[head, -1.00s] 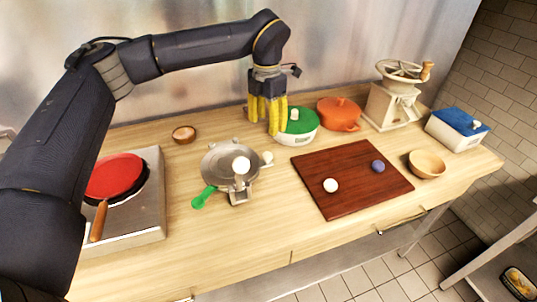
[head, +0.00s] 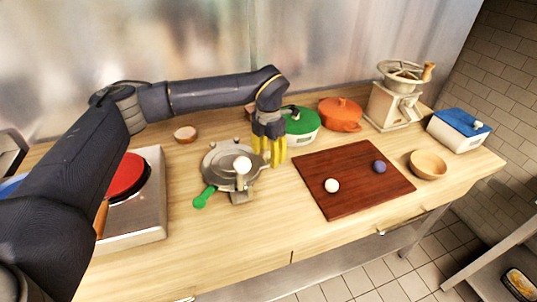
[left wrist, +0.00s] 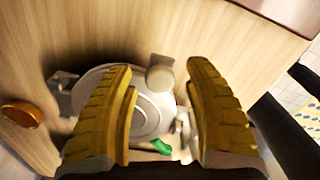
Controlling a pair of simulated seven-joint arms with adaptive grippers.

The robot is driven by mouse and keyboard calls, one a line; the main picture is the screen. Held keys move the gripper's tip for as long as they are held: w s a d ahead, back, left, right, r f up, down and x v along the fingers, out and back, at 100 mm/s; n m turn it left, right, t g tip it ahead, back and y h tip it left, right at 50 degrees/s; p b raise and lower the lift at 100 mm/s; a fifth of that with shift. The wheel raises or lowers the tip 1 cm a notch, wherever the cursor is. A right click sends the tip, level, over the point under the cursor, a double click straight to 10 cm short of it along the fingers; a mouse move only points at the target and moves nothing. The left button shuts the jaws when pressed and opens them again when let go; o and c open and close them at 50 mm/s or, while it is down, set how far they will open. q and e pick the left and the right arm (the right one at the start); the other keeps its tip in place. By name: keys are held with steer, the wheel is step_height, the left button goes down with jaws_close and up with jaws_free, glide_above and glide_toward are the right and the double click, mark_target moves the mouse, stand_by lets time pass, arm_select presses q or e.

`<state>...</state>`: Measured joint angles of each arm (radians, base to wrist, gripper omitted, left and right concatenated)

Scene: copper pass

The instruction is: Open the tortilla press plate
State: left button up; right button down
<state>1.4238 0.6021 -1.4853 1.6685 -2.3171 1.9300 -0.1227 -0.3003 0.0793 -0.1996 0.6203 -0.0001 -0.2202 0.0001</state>
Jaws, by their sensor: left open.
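The grey metal tortilla press (head: 222,160) stands on the wooden counter, left of the cutting board. The round press plate (left wrist: 148,112) shows between and behind the fingers. My right gripper is not in view.
A cutting board (head: 345,192) with a white ball (head: 332,185) and a blue ball (head: 379,167) lies to the right. A green-lidded container (head: 303,128) stands behind my gripper. A hob (head: 150,215) with a red pan (head: 126,176) is at left.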

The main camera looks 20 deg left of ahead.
arm_select(q)
jaws_close()
stand_by(0.5)
